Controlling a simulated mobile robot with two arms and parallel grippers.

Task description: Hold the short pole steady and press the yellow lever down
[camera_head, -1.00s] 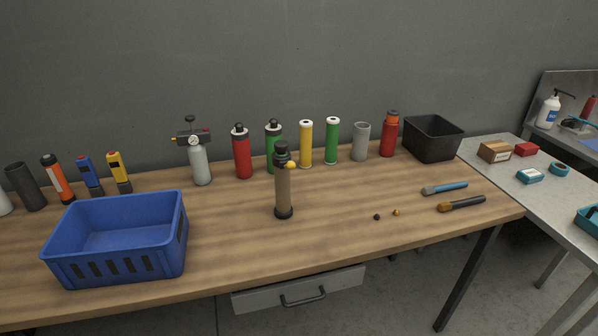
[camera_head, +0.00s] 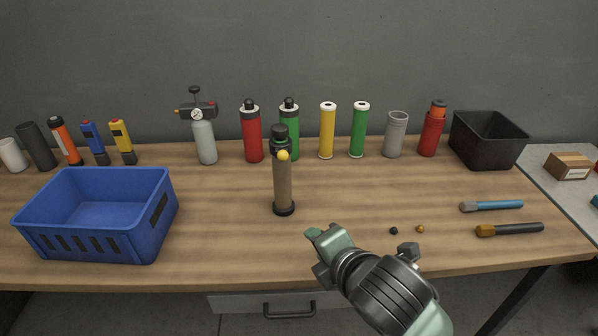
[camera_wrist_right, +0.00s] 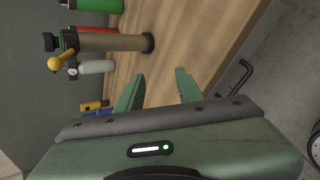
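The short pole (camera_head: 283,187) is a tan upright cylinder with a black base and black top, standing on the wooden table. A yellow ball-ended lever (camera_head: 283,156) sticks out near its top, toward me. In the right wrist view the pole (camera_wrist_right: 112,43) lies sideways in the picture, with the yellow lever (camera_wrist_right: 60,62) at its left end. My right gripper (camera_head: 318,252) is in front and to the right of the pole, apart from it. In the wrist view its two green fingers (camera_wrist_right: 158,88) are spread with nothing between them. My left gripper is not in view.
A blue crate (camera_head: 60,235) stands at the left. Several bottles and tubes line the back, including a red bottle (camera_head: 252,137). A black bin (camera_head: 484,150), two brushes and two small balls are at the right. The table around the pole is clear.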

